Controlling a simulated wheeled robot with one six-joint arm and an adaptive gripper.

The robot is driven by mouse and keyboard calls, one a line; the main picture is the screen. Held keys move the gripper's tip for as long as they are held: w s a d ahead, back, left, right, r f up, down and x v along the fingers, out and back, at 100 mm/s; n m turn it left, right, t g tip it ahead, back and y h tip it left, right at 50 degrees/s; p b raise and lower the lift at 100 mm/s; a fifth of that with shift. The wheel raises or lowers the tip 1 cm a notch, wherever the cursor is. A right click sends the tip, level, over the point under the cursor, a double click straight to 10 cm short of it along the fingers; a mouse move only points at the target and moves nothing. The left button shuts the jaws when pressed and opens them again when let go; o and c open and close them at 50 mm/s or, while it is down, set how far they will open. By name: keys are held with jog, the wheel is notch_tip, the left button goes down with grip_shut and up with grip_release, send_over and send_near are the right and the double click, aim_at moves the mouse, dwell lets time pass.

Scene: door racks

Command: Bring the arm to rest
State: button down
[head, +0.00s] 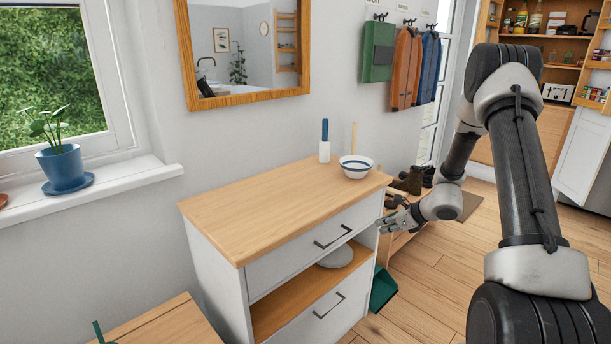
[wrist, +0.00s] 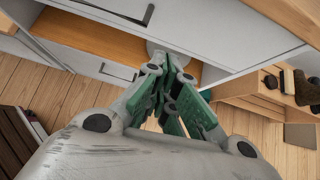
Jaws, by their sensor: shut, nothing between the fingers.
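My arm reaches in from the right side of the head view and bends down towards the cabinet. My gripper (head: 383,221) is at the right front of the wooden-topped cabinet (head: 245,222), below the level of its top. In the wrist view my gripper (wrist: 173,62) is shut and empty, its green-padded fingers pointing towards the cabinet's open shelf (wrist: 90,38). I cannot tell whether the fingertips touch the cabinet.
A striped bowl (head: 356,167) and a blue-handled brush in a white holder (head: 324,142) stand on the cabinet. A shoe bench (head: 396,243) is close to my gripper. Wooden floor (head: 430,285) lies open in front.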

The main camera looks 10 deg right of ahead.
jog(key=s+a+r+n+g+y, duration=0.1)
jog(key=s+r+n+g, duration=0.15)
jog(key=s+n, duration=0.45)
jog(key=s+a+r+n+g, duration=0.2)
jog(key=s+n+g, duration=0.15)
jog(key=s, duration=0.55)
jog(key=s+d+r+n+t+h, duration=0.1)
jog(key=s+r+n+h, duration=0.2)
jog(key=s+r+n, duration=0.5)
jog(key=s+d+r+n+t+h, duration=0.1)
jog(key=s+d+r+n+h, duration=0.1)
jog(key=s+r+n, duration=0.7)
jog(key=s+r+h, duration=0.1)
jog(key=s+r, duration=0.4)
jog(key=r, duration=0.5)
jog(key=shift+s+t+h, duration=0.4)
jog(key=shift+n, duration=0.25)
